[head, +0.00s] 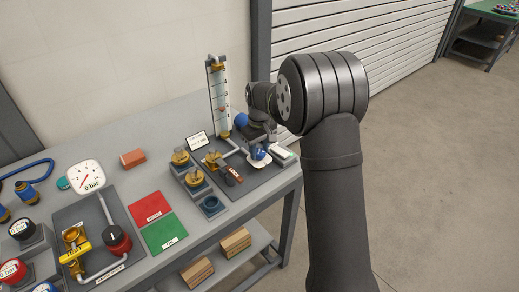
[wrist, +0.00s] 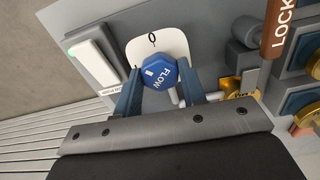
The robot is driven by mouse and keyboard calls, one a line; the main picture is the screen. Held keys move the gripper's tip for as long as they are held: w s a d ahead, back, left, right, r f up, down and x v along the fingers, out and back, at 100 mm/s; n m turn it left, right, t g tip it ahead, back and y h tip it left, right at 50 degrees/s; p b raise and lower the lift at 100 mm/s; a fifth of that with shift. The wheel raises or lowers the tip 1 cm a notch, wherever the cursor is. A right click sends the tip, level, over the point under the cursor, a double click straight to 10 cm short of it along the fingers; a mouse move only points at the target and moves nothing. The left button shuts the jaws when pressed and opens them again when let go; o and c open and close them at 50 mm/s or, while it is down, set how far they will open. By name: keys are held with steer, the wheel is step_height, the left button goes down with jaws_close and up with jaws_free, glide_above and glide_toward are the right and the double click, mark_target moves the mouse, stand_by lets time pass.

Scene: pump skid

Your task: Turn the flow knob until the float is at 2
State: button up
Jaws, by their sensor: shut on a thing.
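The blue flow knob (wrist: 160,72), marked FLOW, sits on a white dial plate (wrist: 150,43) with a 0 on it. My gripper (wrist: 160,67) is shut on the knob, one finger on each side. The knob also shows in the head view (head: 258,153), below the end of my arm. The clear flow tube (head: 220,95) stands upright behind it with a numbered scale. A small reddish float (head: 222,110) appears near the 2, perhaps a little under it; it is too small to read exactly.
A lever marked LOCK (wrist: 277,30) and brass valves (head: 181,157) stand close beside the knob. A white device with a green light (wrist: 92,62) lies on its other side. A pressure gauge (head: 86,177) and red and green mats (head: 150,209) are farther left.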

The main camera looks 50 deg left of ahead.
mark_target(259, 151)
steer(key=o, duration=1)
steer(key=shift+r, duration=0.1)
step_height(259, 151, up, 17)
steer(key=shift+r, duration=0.15)
step_height(259, 151, down, 18)
steer(key=shift+r, duration=0.25)
stand_by(0.5)
steer(key=shift+r, duration=0.1)
